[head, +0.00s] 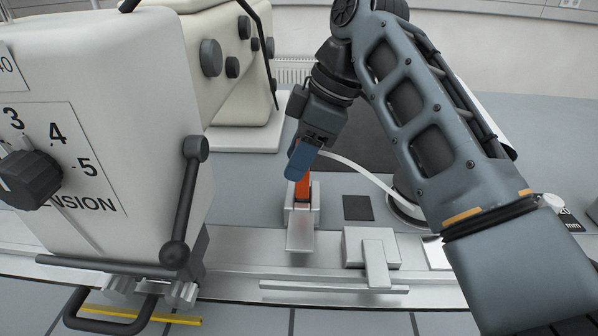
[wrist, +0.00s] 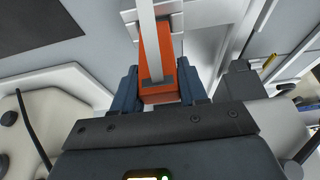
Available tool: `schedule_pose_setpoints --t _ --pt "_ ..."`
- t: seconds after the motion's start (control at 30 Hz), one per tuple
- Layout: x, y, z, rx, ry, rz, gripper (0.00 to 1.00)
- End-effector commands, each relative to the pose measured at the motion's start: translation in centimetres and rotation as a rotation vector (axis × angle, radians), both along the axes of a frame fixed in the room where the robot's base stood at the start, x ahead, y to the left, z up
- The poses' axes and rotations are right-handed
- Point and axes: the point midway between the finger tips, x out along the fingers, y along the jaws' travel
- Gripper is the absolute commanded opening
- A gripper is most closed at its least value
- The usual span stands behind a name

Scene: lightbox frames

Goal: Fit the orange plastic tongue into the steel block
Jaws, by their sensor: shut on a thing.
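The orange plastic tongue (head: 303,189) is held upright by my gripper (head: 301,165), whose blue fingers are shut on it. In the wrist view the orange tongue (wrist: 160,88) sits between both fingers, with a pale strap running along its face to a dark bar. The steel block (head: 300,216) is directly below the gripper in the head view. The tongue's lower end meets the top of the block there. I cannot tell whether it is inside the block or just in front of or above it. The block's edge shows behind the tongue in the wrist view (wrist: 176,20).
A pale strap (head: 362,172) curves right from the gripper to a round base. A cream machine with a dial (head: 120,130) stands left, with a lever (head: 183,205). A steel bracket (head: 372,250) is right of the block. A dark square (head: 357,207) lies between.

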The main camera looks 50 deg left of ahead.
Motion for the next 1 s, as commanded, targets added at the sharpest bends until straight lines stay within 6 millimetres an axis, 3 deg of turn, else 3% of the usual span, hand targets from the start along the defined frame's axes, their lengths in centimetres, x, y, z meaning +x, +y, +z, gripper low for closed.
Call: schedule_pose_setpoints --t 0.37,0.73,0.77,1.0 --pt "-0.1 0.0 -3.9 -0.001 0.001 -0.001 0.11" --pt "-0.1 0.0 -4.4 -0.001 0.001 0.0 0.11" --pt "-0.1 0.0 -4.3 -0.001 0.001 0.0 0.45" --pt "-0.1 0.0 -4.3 -0.001 0.001 0.0 0.68"
